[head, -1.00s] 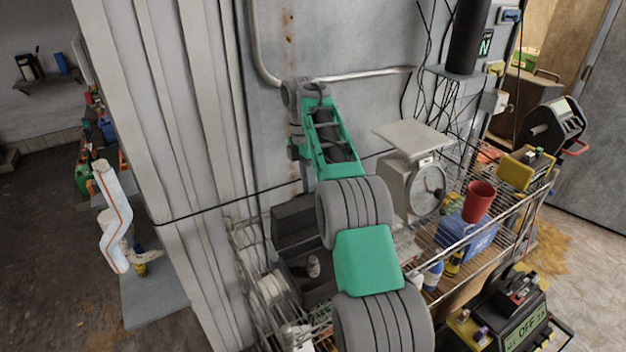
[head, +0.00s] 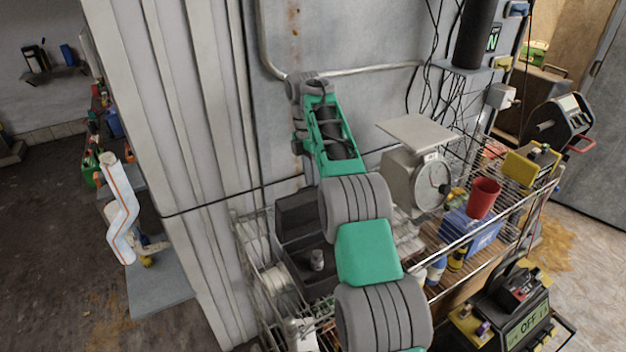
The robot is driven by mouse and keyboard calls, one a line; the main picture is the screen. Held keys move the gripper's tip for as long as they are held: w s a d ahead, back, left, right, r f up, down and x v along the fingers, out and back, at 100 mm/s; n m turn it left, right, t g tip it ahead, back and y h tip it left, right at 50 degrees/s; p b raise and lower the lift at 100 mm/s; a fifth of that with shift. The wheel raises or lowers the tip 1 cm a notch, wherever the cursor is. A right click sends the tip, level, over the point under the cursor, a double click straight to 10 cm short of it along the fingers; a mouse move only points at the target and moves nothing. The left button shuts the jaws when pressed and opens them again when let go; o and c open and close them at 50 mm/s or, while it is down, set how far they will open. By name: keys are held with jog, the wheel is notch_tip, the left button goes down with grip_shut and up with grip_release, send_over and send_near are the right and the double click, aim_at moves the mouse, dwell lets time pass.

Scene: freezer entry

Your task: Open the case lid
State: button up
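A dark grey box (head: 297,213) stands on the wire shelf, left of my arm. It looks like the case, but I cannot tell for sure. Its raised back part looks closed on top. In front of it is an open dark compartment (head: 292,256) with a small grey cylinder (head: 317,260) in it. My green and grey arm covers its right side. I cannot make out a separate lid or its hinge. My gripper is not visible; my arm rises from the bottom, reaches toward the wall, and its far end bends out of sight.
On the wire shelf (head: 470,238) stand a weighing scale (head: 415,178), a red cup (head: 483,198), a blue box (head: 468,232) and a yellow item (head: 530,165). The grey wall (head: 350,35) is close behind. A ribbed corner panel (head: 175,110) stands left. Open floor (head: 40,220) lies far left.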

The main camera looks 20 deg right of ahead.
jog(key=shift+r, duration=0.1)
jog(key=v, duration=0.3)
jog(key=shift+s+r, duration=0.1)
jog(key=shift+s, duration=0.2)
jog(key=s+r+b, duration=0.1)
jog(key=s+r, duration=0.1)
jog(key=r, duration=0.1)
jog(key=s+r+b, duration=0.2)
jog(key=s, duration=0.1)
jog(key=shift+s+a+r, duration=0.1)
jog(key=shift+a+r, duration=0.15)
jog(key=shift+r, duration=0.15)
jog(key=s+a+r+b, duration=0.1)
jog(key=s+r+b, duration=0.2)
jog(key=s, duration=0.5)
jog(key=shift+s+r, duration=0.4)
jog(key=shift+r, duration=0.05)
jog(key=s+a+f+m+t, duration=0.3)
jog(key=s+f+m, duration=0.4)
jog(key=f+m, duration=0.2)
jog(key=s+a+f+m+t, duration=0.3)
jog(key=s+f+m, duration=0.4)
jog(key=f+m, duration=0.2)
jog(key=shift+s+a+f+m+t, duration=0.2)
jog(key=shift+s+f+m+t, duration=0.15)
jog(key=shift+m, duration=0.55)
